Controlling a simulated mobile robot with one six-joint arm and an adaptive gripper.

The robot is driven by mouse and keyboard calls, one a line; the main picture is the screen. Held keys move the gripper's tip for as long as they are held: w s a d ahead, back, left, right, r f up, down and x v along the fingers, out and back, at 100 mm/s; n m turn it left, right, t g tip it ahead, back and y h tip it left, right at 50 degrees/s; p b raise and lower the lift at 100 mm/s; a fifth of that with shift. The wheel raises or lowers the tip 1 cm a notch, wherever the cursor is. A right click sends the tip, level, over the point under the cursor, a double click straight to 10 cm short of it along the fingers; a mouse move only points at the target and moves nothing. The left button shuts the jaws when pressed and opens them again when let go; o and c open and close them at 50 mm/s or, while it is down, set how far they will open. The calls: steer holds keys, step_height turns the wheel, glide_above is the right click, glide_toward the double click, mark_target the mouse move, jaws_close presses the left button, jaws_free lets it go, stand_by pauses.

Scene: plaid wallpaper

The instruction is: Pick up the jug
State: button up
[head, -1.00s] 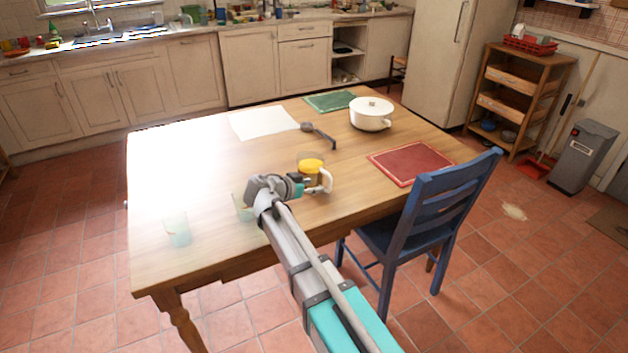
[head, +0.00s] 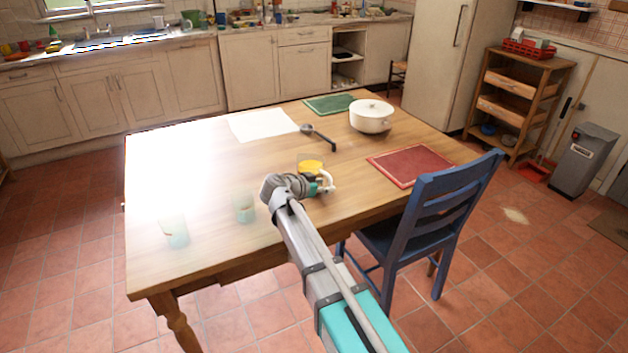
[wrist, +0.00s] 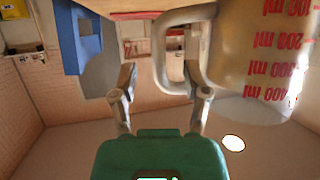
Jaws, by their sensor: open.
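The jug (head: 311,163) is clear with yellow showing in it in the head view, and stands on the wooden table (head: 215,255). My gripper (wrist: 160,72) is open. In the wrist view the jug (wrist: 262,60), with red millilitre marks, fills the upper right. Its pale handle (wrist: 161,50) shows between my two fingers, with the right finger seen against the handle's loop. I cannot tell whether either finger touches it. In the head view my gripper (head: 322,184) is beside the jug's near side and hides its lower part.
Two glasses, one at the left (head: 175,232) and one nearer my arm (head: 244,207), stand on the table. A white pot (head: 371,116), a dark ladle (head: 318,134), a red mat (head: 411,165) and a green mat (head: 330,104) lie beyond. A blue chair (head: 440,205) stands at right.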

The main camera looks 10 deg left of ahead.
steer(key=shift+b+x, duration=0.35)
steer(key=shift+x, duration=1.1)
jaws_close()
